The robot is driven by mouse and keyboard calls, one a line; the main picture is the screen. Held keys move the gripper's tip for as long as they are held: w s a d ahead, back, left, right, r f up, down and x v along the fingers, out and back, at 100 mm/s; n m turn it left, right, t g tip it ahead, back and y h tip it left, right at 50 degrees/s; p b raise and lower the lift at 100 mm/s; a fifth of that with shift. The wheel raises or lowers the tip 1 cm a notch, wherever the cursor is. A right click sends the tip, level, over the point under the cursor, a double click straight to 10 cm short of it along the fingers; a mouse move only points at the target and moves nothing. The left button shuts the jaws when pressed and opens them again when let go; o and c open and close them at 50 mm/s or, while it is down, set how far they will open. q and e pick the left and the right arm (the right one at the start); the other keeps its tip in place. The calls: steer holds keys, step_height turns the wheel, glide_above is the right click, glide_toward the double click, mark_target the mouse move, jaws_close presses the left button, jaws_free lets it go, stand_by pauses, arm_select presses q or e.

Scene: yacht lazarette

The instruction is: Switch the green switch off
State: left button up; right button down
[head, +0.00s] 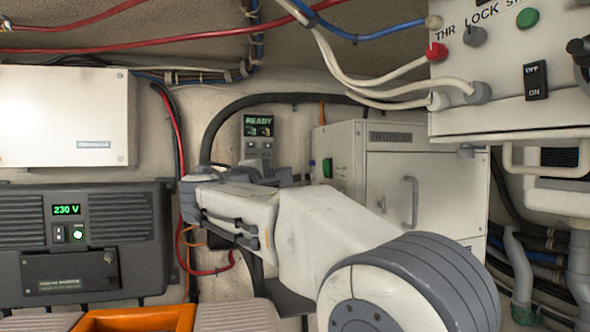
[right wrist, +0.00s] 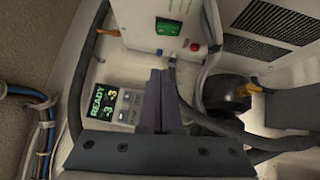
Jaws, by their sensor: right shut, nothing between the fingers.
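A green rocker switch (head: 327,168) sits on the left side face of a white metal box (head: 410,200) on the back wall. It also shows in the right wrist view (right wrist: 165,28), near the top, beyond the fingertips. I cannot tell which way it is tipped. My right arm reaches in from the lower right of the head view. My right gripper (right wrist: 158,76) is shut and empty, its tips short of the switch and apart from it. In the head view the fingers are largely hidden by the wrist. My left gripper is not in view.
A READY display unit (head: 258,135) is on the wall beside the gripper. A small blue knob (right wrist: 160,52) and a red one (right wrist: 195,46) are near the switch. A black inverter (head: 85,245) is at left, a control panel (head: 500,110) at upper right. Cables hang around.

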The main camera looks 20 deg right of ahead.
mark_target(323, 164)
steer(key=shift+w+d+r+p, duration=0.2)
steer(key=shift+w+d+p, duration=0.75)
steer(key=shift+d, duration=0.7)
steer(key=shift+w+d+r+p, duration=0.2)
steer(key=shift+w+d+p, duration=0.75)
steer(key=shift+d, duration=0.65)
steer(key=shift+w+d+r+p, duration=0.2)
steer(key=shift+w+d+p, duration=0.55)
steer(key=shift+w+d, duration=0.65)
steer(key=shift+s+d, duration=0.2)
steer(key=shift+s, duration=0.05)
